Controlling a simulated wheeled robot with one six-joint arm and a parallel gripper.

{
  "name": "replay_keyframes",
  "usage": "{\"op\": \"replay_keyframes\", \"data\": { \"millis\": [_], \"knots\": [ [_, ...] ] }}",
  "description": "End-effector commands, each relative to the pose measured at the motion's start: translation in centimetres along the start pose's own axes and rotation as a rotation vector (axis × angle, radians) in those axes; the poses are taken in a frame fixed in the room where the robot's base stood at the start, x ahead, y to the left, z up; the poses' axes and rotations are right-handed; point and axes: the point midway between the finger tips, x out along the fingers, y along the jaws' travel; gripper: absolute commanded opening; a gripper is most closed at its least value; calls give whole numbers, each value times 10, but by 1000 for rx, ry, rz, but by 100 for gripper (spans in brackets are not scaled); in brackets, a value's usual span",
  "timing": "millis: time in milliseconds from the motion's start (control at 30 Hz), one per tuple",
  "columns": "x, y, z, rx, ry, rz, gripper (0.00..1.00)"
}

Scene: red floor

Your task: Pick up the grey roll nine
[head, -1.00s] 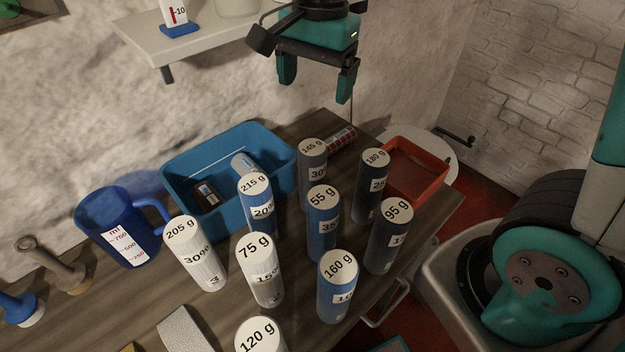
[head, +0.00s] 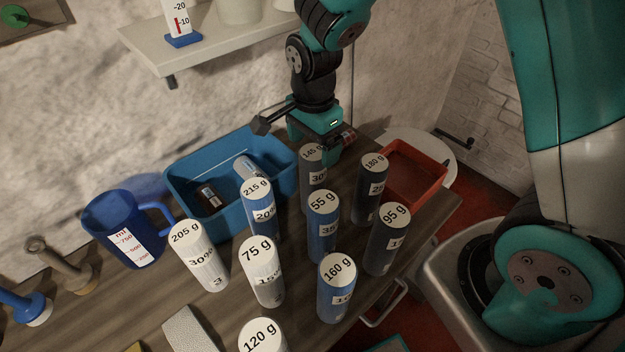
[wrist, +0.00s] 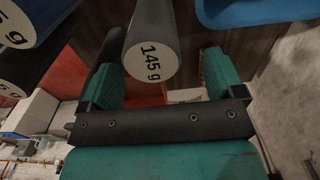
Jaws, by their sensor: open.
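A grey roll marked 145 g (head: 313,182) stands upright at the back of the table, right of the blue bin. No number nine is readable on it. In the wrist view this roll (wrist: 152,30) is between my gripper's two green fingers (wrist: 165,75), with its labelled end towards the camera. My gripper (head: 316,142) is open, directly at the top of this roll in the head view. Whether a finger touches it I cannot tell. Two darker grey rolls, marked 180 g (head: 370,195) and 95 g (head: 384,245), stand to the right and nearer.
Blue rolls, such as 55 g (head: 323,232), and white rolls, such as 75 g (head: 262,275), stand close in front. A blue bin (head: 190,168) is left, an orange-red tray (head: 425,190) right. A roll with a red-patterned wrap (head: 349,138) lies behind. A shelf (head: 200,50) is above.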

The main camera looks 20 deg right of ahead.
Motion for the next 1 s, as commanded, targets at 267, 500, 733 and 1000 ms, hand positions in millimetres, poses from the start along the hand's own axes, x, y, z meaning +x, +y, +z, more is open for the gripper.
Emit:
{"op": "replay_keyframes", "data": {
  "millis": [267, 500, 733, 1000],
  "knots": [
    [38, 8, 3, -1, 0, 6, 88],
    [48, 7, 3, 0, 0, 2, 88],
    [48, 7, 3, 0, 0, 1, 58],
    [47, 7, 3, 0, 0, 1, 17]
  ]
}}
